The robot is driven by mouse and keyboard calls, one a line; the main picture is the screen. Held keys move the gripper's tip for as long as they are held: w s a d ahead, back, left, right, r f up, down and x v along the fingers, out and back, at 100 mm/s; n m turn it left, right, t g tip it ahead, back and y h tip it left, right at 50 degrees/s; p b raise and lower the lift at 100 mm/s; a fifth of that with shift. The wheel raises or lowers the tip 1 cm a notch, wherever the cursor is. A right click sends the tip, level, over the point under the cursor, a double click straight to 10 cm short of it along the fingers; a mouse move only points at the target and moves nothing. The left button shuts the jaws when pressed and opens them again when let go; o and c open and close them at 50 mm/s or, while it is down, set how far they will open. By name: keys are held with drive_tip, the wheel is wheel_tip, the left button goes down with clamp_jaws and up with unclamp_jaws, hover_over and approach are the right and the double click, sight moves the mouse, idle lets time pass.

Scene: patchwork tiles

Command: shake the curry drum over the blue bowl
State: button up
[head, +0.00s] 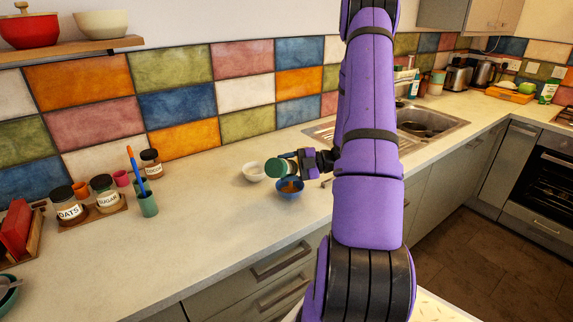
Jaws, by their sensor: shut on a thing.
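My gripper (295,161) is shut on a small drum with a green end (274,168), which I take to be the curry drum. The drum is tilted onto its side, with its green end toward the left and the camera. The blue bowl (290,195) stands on the counter just below the drum and gripper. Something orange-brown (290,186) shows inside the bowl. The drum's label and part of the bowl's far rim are hidden.
A white bowl (253,173) stands close to the left of the blue bowl. A dark-lidded jar (151,165), a green cup with utensils (148,204), and oats (69,207) and sugar (107,199) jars stand further left. The counter front (215,235) is clear.

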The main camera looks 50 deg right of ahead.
drive_tip(key=shift+f, duration=0.25)
drive_tip(key=shift+r, duration=1.35)
drive_tip(key=shift+f, duration=1.4)
drive_tip(key=shift+r+n+g+h, duration=0.3)
drive_tip(key=shift+r+n+h, duration=0.1)
drive_tip(key=shift+n+h, duration=0.4)
drive_tip(key=n+h, duration=0.2)
drive_tip(key=n, duration=0.1)
drive_tip(key=shift+r, duration=0.4)
drive_tip(key=shift+f, duration=0.1)
